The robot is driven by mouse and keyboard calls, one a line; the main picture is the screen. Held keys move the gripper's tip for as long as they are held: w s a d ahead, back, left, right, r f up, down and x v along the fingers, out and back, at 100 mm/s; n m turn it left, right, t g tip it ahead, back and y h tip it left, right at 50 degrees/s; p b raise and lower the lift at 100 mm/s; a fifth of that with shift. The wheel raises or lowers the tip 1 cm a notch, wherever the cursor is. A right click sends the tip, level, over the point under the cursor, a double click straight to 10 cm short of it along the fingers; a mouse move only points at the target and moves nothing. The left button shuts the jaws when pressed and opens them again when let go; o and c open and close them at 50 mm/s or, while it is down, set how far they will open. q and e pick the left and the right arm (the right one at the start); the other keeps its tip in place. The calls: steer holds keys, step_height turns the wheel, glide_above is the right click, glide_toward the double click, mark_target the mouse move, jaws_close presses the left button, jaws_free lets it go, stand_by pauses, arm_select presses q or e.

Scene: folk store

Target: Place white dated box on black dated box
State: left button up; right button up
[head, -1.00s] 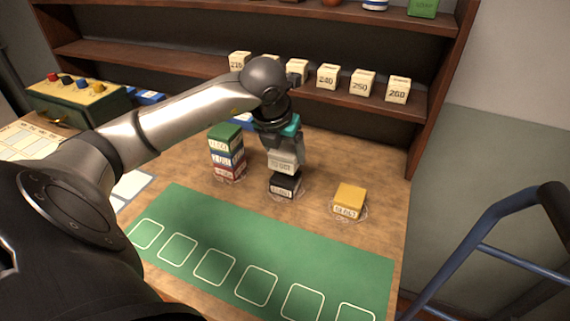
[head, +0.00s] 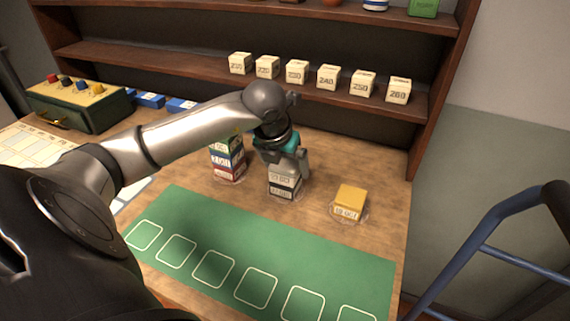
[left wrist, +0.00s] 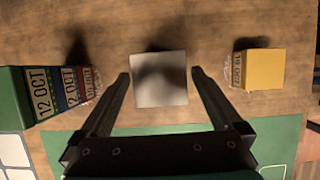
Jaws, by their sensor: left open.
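The white dated box (head: 283,176) sits on the black dated box (head: 284,193), which rests on the wooden tabletop. My left gripper (head: 287,168) is just above and around the white box, open. In the left wrist view the white box's pale top (left wrist: 160,80) lies between the two spread fingers of my left gripper (left wrist: 160,73), with a gap on each side. The black box is hidden under it there. My right gripper is not in view.
A yellow dated box (head: 350,201) stands right. A green mat (head: 250,250) with white outlines lies in front, empty. A shelf (head: 320,90) with numbered cubes is behind.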

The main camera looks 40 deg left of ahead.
arm_select(q)
steer(key=shift+r, duration=0.2)
steer(key=p+v, duration=0.2)
steer(key=v, duration=1)
